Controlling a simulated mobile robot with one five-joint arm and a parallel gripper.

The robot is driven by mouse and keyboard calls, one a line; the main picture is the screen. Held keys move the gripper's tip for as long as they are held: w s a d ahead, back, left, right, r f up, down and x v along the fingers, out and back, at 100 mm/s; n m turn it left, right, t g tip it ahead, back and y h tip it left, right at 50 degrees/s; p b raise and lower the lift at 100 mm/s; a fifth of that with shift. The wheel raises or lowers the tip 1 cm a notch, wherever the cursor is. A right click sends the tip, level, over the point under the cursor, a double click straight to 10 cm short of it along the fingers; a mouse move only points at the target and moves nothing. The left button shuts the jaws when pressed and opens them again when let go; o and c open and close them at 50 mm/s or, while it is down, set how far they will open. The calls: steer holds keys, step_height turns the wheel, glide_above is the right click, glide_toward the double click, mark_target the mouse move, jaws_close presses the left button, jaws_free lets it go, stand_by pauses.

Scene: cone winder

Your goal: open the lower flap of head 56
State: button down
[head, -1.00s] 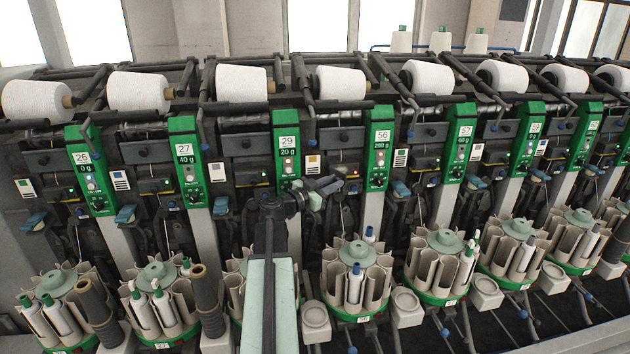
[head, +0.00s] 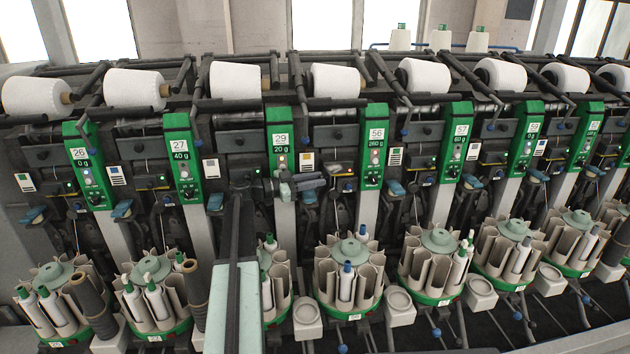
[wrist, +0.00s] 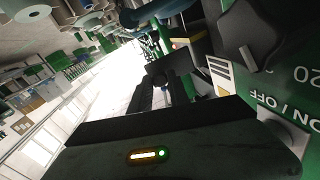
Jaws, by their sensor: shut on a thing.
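The green panel of head 56 (head: 375,145) reads 56 and 260 g in the head view. Its dark bay lies to the left, beside the panel of head 29 (head: 280,145). My gripper (head: 318,182) is at the lower part of this bay, left of the panel of head 56, with a blue tab (head: 309,195) just below it. The gripper is shut on what appears to be the lower flap, which is mostly hidden behind it.
Round bobbin magazines, one at head 56 (head: 348,250), stand below my gripper. White cones (head: 335,81) and dark bars line the top. Neighbouring panels such as head 57 (head: 456,140) stand close on the right. The wrist view shows a panel marked ON/OFF (wrist: 280,110) close by.

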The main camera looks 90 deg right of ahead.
steer(key=shift+s, duration=0.2)
steer(key=c, duration=1.3)
jaws_free()
steer(key=shift+s, duration=0.1)
steer(key=shift+o, duration=0.2)
steer(key=v, duration=0.7)
steer(key=shift+w, duration=0.35)
steer(key=shift+a, duration=0.1)
